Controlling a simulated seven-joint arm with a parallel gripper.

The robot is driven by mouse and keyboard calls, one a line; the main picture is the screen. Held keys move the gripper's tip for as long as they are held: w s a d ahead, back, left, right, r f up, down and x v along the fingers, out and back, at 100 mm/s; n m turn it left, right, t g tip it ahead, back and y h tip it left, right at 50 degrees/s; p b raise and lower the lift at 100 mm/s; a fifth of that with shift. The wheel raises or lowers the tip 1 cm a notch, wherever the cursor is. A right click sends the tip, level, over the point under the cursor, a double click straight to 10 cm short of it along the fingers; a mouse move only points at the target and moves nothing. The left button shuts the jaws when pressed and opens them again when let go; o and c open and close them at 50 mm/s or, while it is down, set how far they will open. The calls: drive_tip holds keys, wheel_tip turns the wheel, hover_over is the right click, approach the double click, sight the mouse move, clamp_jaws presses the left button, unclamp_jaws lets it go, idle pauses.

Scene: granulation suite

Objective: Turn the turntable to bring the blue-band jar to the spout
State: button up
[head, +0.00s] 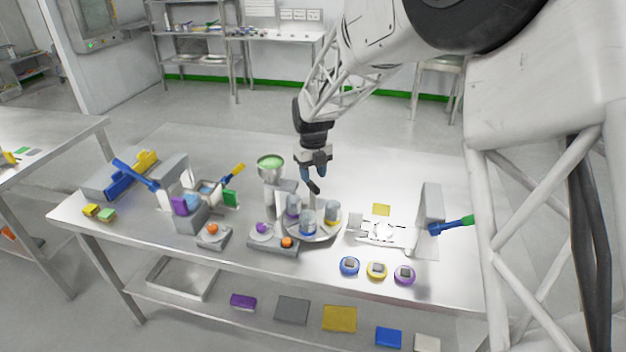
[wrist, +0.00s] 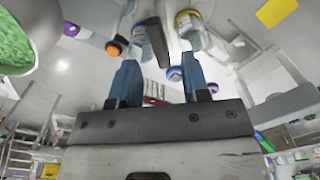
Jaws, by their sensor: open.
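The grey turntable (head: 322,237) stands near the middle of the table with three jars on it. The blue-band jar (head: 308,226) is at its front. A yellow-band jar (head: 332,212) is at its right, and a third jar (head: 293,206) with a purplish band is at its back left, nearest the hopper. The hopper (head: 271,166), filled with green granules, stands behind left; its spout outlet is not clear. My gripper (head: 314,177) is open above the turntable. A dark upright handle (wrist: 157,42) shows between and beyond my fingertips (wrist: 158,63); contact cannot be told.
A control block with an orange button (head: 287,242) sits front left of the turntable. Blue, yellow and purple round timers (head: 377,270) lie at the front right. A press-like stand with a blue lever (head: 446,228) is at the right. The table behind the turntable is clear.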

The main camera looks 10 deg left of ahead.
drive_tip(key=shift+r, duration=2.15)
drive_tip(key=shift+c, duration=0.4)
drive_tip(key=shift+w, duration=0.1)
drive_tip(key=c, duration=0.5)
drive_tip(key=shift+w+a+f, duration=0.1)
drive_tip(key=shift+w+f, duration=0.1)
drive_tip(key=shift+w, duration=0.05)
clamp_jaws()
drive_tip(key=w+a+f+g+h, duration=0.2)
drive_tip(key=w+f+g+h, duration=0.1)
drive_tip(key=w+f, duration=0.5)
drive_tip(key=w, duration=0.3)
drive_tip(key=shift+w+a+f+n, duration=0.2)
drive_tip(key=shift+w+f+n, duration=0.1)
drive_tip(key=shift+n, duration=0.1)
